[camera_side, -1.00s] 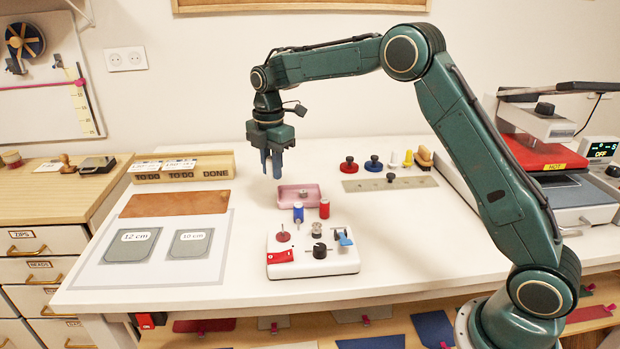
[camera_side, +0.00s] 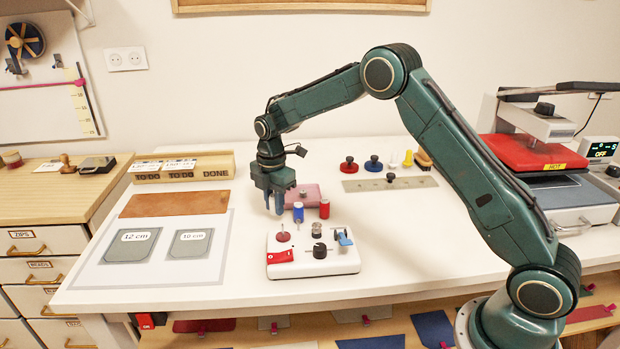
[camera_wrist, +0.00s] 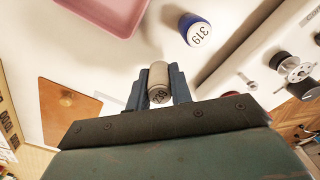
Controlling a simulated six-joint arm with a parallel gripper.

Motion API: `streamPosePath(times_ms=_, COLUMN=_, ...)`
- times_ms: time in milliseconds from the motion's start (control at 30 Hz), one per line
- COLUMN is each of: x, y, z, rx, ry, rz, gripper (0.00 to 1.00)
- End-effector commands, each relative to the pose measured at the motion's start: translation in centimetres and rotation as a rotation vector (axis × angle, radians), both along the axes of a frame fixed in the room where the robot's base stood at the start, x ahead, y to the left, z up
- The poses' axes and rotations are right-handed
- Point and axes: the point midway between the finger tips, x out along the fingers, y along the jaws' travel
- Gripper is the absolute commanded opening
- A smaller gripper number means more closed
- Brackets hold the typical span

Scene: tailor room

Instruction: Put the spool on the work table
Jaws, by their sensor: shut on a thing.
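In the wrist view a beige-grey spool (camera_wrist: 158,78) with a dark number on its end sits between the two fingers of my gripper (camera_wrist: 160,84), which is shut on it. In the side view my gripper (camera_side: 274,207) points down over the white work table (camera_side: 385,225), left of the blue spool and the pink tray. The held spool cannot be made out there behind the fingers. Whether it touches the table top I cannot tell.
A blue spool (camera_side: 298,213) and a red spool (camera_side: 324,210) stand close to the right, by a pink tray (camera_side: 312,192). A white device with knobs (camera_side: 340,266) lies in front. A brown mat (camera_side: 175,203) lies left. The table's right front is clear.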

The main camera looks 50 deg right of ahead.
Motion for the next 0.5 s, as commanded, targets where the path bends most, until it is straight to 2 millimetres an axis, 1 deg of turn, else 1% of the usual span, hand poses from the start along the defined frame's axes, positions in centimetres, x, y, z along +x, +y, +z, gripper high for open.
streamPosePath(times_ms=100, x=0.0, y=0.0, z=-1.5, rx=0.000, ry=0.002, rz=0.000, gripper=0.00)
streamPosePath(times_ms=200, x=-0.1, y=0.0, z=-2.3, rx=0.000, ry=0.002, rz=0.000, gripper=0.00)
streamPosePath(times_ms=500, x=0.0, y=0.0, z=-2.5, rx=0.000, ry=0.000, rz=0.000, gripper=0.00)
